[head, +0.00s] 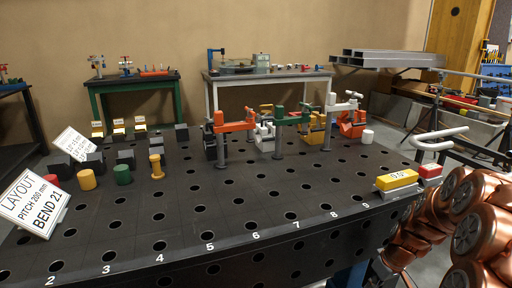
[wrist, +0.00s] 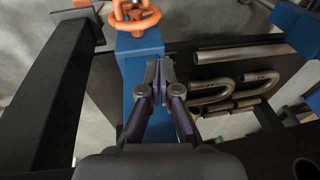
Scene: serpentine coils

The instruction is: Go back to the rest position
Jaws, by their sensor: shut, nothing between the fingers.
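My gripper (wrist: 161,80) shows in the wrist view, with its two fingertips together and nothing between them. In the head view, copper-coloured arm links of mine fill the lower right, and the gripper itself is not seen there.
A black perforated table (head: 250,205) carries orange, green and white clamps (head: 280,122), a yellow block (head: 397,180) and a sign (head: 33,203). A bent tube (head: 438,138) stands at its right. In the wrist view, U-bent tubes (wrist: 235,85) lie on a dark shelf right of the gripper.

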